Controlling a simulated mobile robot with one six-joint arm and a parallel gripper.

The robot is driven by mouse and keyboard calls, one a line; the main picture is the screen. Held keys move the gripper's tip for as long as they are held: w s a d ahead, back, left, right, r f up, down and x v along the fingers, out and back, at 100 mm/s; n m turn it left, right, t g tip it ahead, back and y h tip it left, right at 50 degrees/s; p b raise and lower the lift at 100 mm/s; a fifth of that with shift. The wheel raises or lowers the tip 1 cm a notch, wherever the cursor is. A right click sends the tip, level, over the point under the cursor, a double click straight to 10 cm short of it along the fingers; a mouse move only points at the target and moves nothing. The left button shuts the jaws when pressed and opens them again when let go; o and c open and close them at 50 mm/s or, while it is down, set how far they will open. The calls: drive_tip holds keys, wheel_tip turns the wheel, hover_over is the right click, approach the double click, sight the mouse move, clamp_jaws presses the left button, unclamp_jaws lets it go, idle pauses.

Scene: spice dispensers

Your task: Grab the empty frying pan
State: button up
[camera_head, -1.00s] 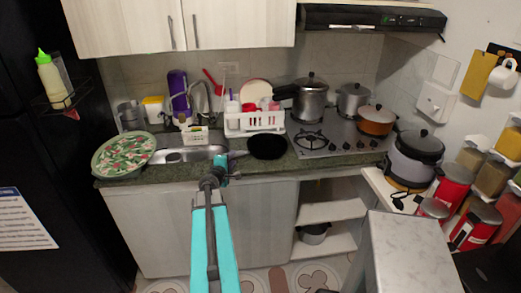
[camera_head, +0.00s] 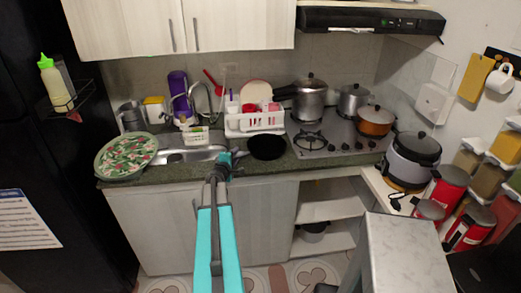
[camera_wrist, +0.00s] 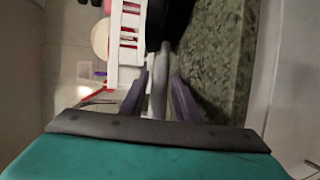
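The empty black frying pan (camera_head: 267,146) sits on the counter between the sink and the stove, its handle pointing left toward my gripper (camera_head: 227,158). In the wrist view, the dark pan (camera_wrist: 168,18) shows at the top, with a grey handle running down from it between the two purple-grey fingers of my gripper (camera_wrist: 160,85). The fingers are apart, one on each side of the handle, with narrow gaps visible. Contact with the handle is not evident. The pan rests flat.
A white dish rack (camera_head: 254,122) stands right behind the pan. The stove (camera_head: 330,140) with pots is to the right, and the sink (camera_head: 190,155) to the left. The counter's front edge lies below my gripper.

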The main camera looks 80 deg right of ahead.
idle(0.4)
clamp_jaws()
drive_tip(key=shift+r, duration=0.2)
drive_tip(key=shift+r+b, duration=0.65)
drive_tip(key=shift+r, duration=4.2)
